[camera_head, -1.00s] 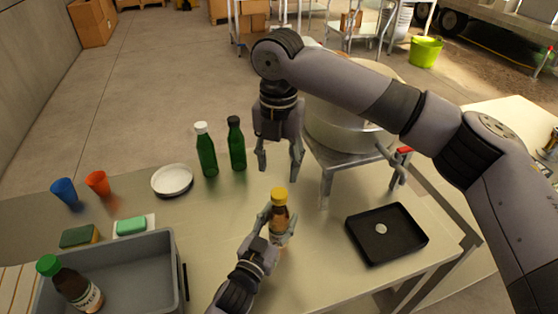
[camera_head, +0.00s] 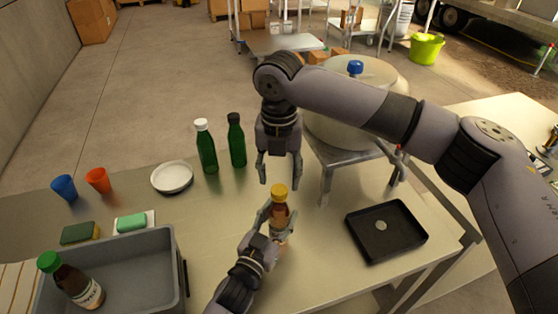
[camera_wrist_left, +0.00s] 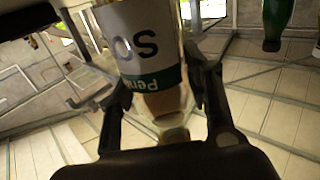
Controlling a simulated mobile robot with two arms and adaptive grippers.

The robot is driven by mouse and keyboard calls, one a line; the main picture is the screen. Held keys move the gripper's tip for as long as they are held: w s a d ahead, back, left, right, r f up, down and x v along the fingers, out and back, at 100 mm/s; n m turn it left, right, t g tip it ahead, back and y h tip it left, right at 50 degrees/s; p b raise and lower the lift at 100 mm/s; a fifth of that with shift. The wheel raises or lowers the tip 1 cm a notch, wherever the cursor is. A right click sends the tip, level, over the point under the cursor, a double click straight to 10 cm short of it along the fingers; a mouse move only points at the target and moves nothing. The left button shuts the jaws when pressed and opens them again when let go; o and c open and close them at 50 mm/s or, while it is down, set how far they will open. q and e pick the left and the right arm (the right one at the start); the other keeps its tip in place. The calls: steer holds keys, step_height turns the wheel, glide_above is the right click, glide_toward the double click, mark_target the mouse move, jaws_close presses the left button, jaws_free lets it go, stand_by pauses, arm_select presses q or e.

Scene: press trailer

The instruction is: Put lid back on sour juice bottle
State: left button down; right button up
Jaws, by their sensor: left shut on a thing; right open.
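A small brown bottle (camera_head: 281,211) with a yellow lid (camera_head: 279,191) on its top stands upright in the head view. My left gripper (camera_head: 279,222) is shut around its body. In the left wrist view the bottle's label (camera_wrist_left: 145,38) shows between the fingers, with upside-down lettering starting "SO". My right gripper (camera_head: 280,183) points down with open fingers just above the yellow lid, not closed on it. I cannot tell how tightly the lid sits, or whether the bottle touches the table.
A black tray (camera_head: 358,238) with a small pale disc (camera_head: 380,226) lies right. Green bottles (camera_head: 207,155) and a white plate (camera_head: 172,177) stand behind left. A grey crate (camera_head: 150,262) holds a green-capped bottle (camera_head: 75,284). A large pot (camera_head: 340,135) stands behind the right gripper.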

mark_target(279, 189)
steer(key=shift+f, duration=1.9)
steer(key=shift+c, duration=0.2)
